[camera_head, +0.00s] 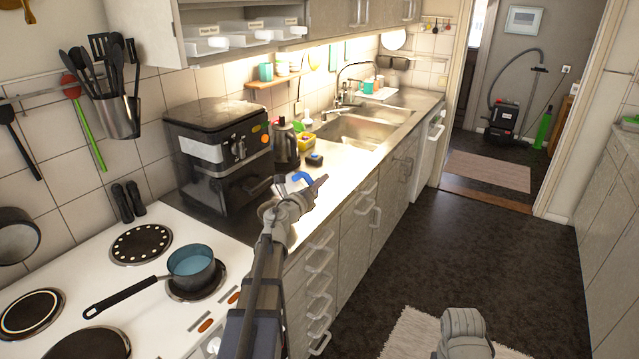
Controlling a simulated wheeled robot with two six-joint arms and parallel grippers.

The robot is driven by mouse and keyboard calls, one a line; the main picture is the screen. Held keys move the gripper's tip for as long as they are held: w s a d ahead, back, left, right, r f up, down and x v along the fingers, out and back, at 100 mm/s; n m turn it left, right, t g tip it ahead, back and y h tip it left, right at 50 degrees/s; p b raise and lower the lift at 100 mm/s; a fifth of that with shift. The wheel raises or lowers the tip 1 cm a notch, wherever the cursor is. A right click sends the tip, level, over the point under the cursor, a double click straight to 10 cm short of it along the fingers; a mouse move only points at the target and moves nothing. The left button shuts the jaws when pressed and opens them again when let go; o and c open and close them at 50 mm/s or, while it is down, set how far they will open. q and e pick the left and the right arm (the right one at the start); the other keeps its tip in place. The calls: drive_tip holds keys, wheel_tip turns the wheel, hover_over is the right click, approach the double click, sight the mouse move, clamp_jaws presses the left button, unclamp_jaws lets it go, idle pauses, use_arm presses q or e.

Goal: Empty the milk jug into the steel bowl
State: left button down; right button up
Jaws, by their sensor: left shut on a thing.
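My left gripper (312,189) is over the worktop's front edge, in front of the black kettle. It is shut on a small blue thing (302,177), mostly hidden by the gripper, so I cannot tell whether it is part of the milk jug. No milk jug shows clearly elsewhere. I cannot make out a steel bowl. A grey part of my right arm shows at the bottom, but its gripper is out of view.
A dark saucepan (192,266) with a blue inside stands on the white hob (150,295). A large black appliance (217,150), a kettle (286,146) and a small dark item (315,160) occupy the worktop. The steel sink (350,130) lies beyond. The dark floor (465,240) is mostly clear.

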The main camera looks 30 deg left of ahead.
use_arm(q)
drive_tip(key=shift+a+r+n+p, duration=0.2)
drive_tip(key=shift+r+n+p, duration=0.1)
drive_tip(key=shift+r+n, duration=0.25)
drive_tip(key=shift+f, duration=0.1)
drive_tip(key=shift+a+n, duration=0.65)
drive_tip(key=shift+n, duration=0.6)
drive_tip(key=shift+a, duration=0.1)
drive_tip(key=shift+a+r+n, duration=0.2)
drive_tip(key=shift+a+n, duration=0.6)
drive_tip(key=shift+n, duration=0.4)
drive_tip(key=shift+a+n, duration=0.4)
drive_tip(key=shift+a+r+n+p, duration=0.1)
drive_tip(key=shift+a+n+p, duration=0.2)
drive_tip(key=shift+a+n, duration=0.2)
